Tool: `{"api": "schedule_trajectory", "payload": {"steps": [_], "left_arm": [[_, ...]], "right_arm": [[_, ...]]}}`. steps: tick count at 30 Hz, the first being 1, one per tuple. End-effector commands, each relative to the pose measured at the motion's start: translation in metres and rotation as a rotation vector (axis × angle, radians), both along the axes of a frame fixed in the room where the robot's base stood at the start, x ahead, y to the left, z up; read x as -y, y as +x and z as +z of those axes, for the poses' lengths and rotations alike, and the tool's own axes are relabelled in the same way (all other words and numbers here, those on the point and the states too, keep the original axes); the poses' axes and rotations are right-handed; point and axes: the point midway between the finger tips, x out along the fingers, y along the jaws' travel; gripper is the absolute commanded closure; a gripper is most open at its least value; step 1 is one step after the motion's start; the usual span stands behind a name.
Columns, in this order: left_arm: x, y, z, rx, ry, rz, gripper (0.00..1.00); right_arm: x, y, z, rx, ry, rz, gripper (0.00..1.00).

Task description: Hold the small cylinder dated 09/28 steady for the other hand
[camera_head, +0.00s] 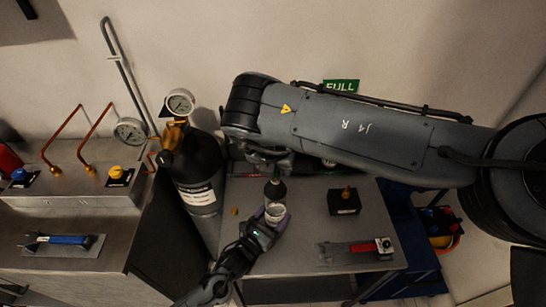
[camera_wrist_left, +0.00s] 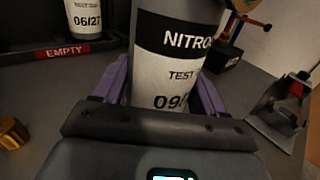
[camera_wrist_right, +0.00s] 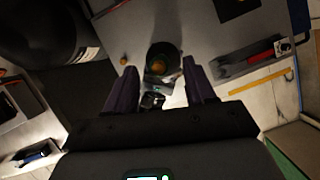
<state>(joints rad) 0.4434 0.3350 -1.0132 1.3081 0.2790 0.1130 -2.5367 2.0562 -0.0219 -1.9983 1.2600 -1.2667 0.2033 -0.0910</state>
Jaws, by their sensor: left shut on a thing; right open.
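The small cylinder (camera_head: 275,190) stands upright on the grey table, dark on top with a pale label. In the left wrist view the cylinder (camera_wrist_left: 175,65) shows "NITRO", "TEST" and "09/"; the rest of the date is hidden. My left gripper (camera_head: 270,220) is shut around its lower body, with a purple finger on each side. My right gripper (camera_head: 268,155) is above and behind the cylinder in the head view. In the right wrist view my right gripper (camera_wrist_right: 160,88) is open and empty, with the cylinder's top and brass valve (camera_wrist_right: 160,62) showing between and beyond its fingers.
A cylinder dated 06/27 (camera_wrist_left: 85,18) stands at the "EMPTY" rack (camera_wrist_left: 68,52). A large black cylinder (camera_head: 197,170) stands left of the table. A black block with a brass fitting (camera_head: 344,203) and a red-handled tool (camera_head: 362,247) lie to the right. A small brass piece (camera_head: 235,211) is nearby.

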Motion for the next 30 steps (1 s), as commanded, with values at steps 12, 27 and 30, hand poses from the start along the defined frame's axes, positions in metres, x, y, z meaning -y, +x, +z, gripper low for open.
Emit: {"api": "schedule_trajectory", "payload": {"steps": [12, 27, 30], "left_arm": [[0.0, 0.0, -0.001, -0.002, 0.001, 0.0, 0.7], [0.0, 0.0, -0.001, -0.002, 0.001, 0.0, 0.7], [0.0, 0.0, -0.001, -0.002, 0.001, 0.0, 0.7]], "right_arm": [[0.003, 0.012, -0.029, 0.001, 0.0, 0.0, 0.46], [0.003, 0.012, -0.03, 0.001, 0.0, 0.0, 0.78], [0.003, 0.012, -0.03, 0.0, 0.0, 0.0, 0.93]]}}
